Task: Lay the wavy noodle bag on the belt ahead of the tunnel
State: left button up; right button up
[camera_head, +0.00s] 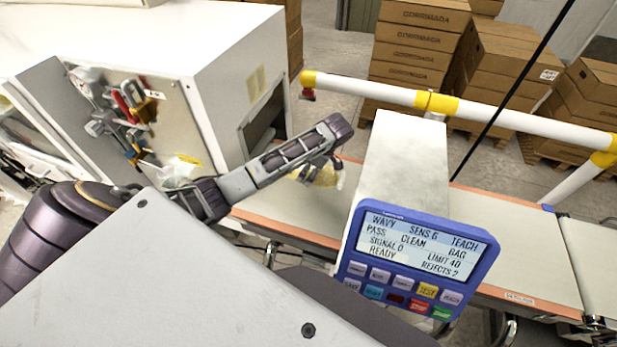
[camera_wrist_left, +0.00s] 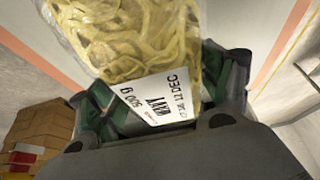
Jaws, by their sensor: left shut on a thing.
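The wavy noodle bag (camera_wrist_left: 130,40) is clear with yellow noodles and a white label reading WAVY and 500 g. My left gripper (camera_wrist_left: 165,100) is shut on its labelled end in the left wrist view. In the head view the gripper (camera_head: 325,160) is over the left stretch of the belt (camera_head: 290,212), and the bag (camera_head: 326,176) shows partly under its fingers. I cannot tell whether the bag touches the belt. The pale tunnel (camera_head: 402,160) stands over the belt just to the right. My right gripper is not in view.
A blue control panel (camera_head: 415,262) stands in front of the tunnel, its screen showing WAVY and READY. A white and yellow rail (camera_head: 380,92) runs behind the belt. A white cabinet (camera_head: 215,75) with hanging tools is at left. Cardboard boxes (camera_head: 415,45) stand behind.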

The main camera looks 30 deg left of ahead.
pick_arm(q)
jog(key=shift+f, duration=0.1)
dwell(0.3)
jog(key=shift+f, duration=1.75)
jog(key=shift+f, duration=0.1)
jog(key=o, duration=1.5)
jog(key=shift+o, duration=0.2)
jog(key=shift+v, duration=6.05)
